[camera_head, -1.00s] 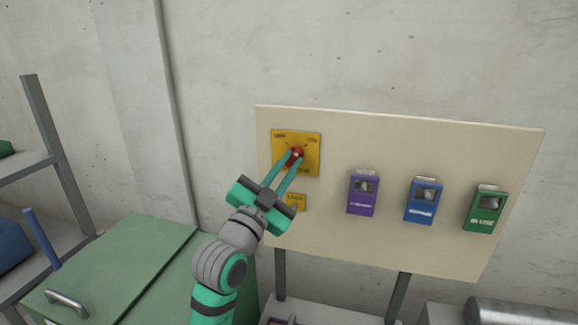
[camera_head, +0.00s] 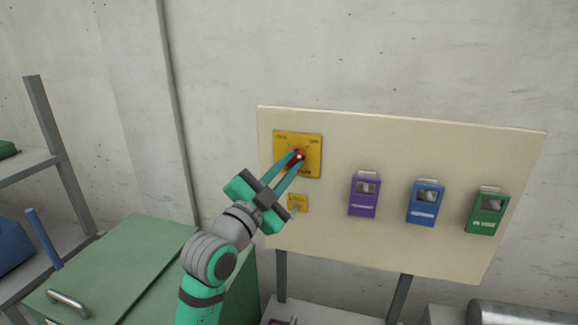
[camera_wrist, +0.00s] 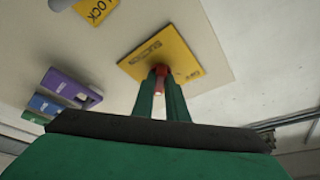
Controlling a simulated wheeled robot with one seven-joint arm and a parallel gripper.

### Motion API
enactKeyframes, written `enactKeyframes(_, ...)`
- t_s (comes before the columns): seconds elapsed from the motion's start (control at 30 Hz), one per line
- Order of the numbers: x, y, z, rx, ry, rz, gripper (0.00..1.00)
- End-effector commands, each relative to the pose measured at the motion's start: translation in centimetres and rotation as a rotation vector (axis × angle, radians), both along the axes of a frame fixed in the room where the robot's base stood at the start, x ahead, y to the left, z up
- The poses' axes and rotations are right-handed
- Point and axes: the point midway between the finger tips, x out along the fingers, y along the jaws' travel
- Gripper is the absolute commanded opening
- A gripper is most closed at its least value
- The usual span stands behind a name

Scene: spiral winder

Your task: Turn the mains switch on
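The mains switch is a yellow square plate (camera_head: 311,144) at the upper left of the board, with a red handle (camera_head: 300,155) at its centre. My gripper (camera_head: 293,162) reaches up to it from the lower left, its two green fingers on either side of the red handle. In the wrist view the yellow plate (camera_wrist: 150,61) is ahead and the red handle (camera_wrist: 160,71) sits between the fingertips, which appear closed on it. The fingers partly hide the handle, so its exact angle is hard to tell.
A small yellow lock tag (camera_head: 298,202) hangs below the switch. Purple (camera_head: 363,195), blue (camera_head: 425,204) and green (camera_head: 487,211) boxes are mounted to the right on the cream board (camera_head: 400,140). A green cabinet (camera_head: 120,260) stands at lower left.

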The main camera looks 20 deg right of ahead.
Motion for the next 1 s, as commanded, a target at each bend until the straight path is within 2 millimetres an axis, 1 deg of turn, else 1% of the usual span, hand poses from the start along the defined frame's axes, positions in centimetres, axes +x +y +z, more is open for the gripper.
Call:
enactKeyframes(0.03, 0.2, 0.1, -0.2, 0.003, 0.004, 0.004, 0.22)
enactKeyframes(0.07, 0.1, 0.1, -0.2, 0.003, 0.004, 0.004, 0.29)
enactKeyframes(0.1, 0.2, 0.1, -0.2, 0.002, 0.003, 0.004, 0.31)
enactKeyframes(0.37, 0.1, 0.1, -0.1, 0.001, 0.001, 0.001, 0.31)
enactKeyframes(0.47, -0.1, 0.4, -0.2, 0.000, 0.001, 0.003, 0.31)
enactKeyframes(0.57, -0.7, 1.1, -0.4, 0.000, 0.002, 0.003, 0.31)
enactKeyframes(0.83, -3.7, 4.9, -1.7, -0.002, 0.002, 0.007, 0.31)
enactKeyframes(1.0, -5.4, 6.9, -2.5, -0.002, 0.003, 0.004, 0.31)
